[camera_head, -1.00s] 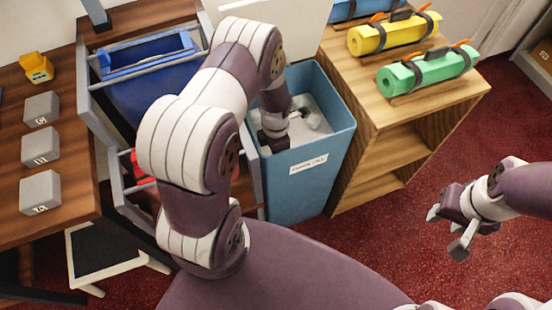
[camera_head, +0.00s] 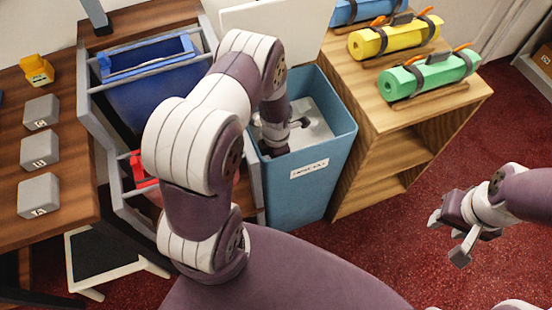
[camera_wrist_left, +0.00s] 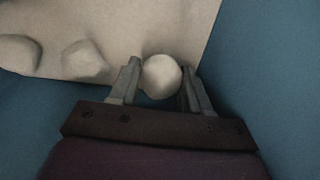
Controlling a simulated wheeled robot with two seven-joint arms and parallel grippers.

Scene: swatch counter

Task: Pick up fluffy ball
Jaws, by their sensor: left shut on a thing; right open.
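A pale round fluffy ball (camera_wrist_left: 162,77) sits between the two fingers of my left gripper (camera_wrist_left: 160,85) in the left wrist view, and the fingers are shut on it. In the head view my left arm reaches down into a blue bin (camera_head: 343,131) with a label on its front. The ball and the left fingertips are hidden there by the arm and the bin. My right gripper (camera_head: 450,235) is open and empty above the red carpet at the right.
Two more pale lumps (camera_wrist_left: 84,61) (camera_wrist_left: 18,54) lie in the bin, left of the ball in the wrist view. Bin walls are close around my left gripper. A wooden shelf (camera_head: 440,112) with rolled mats stands right; a desk with grey blocks (camera_head: 39,194) stands left.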

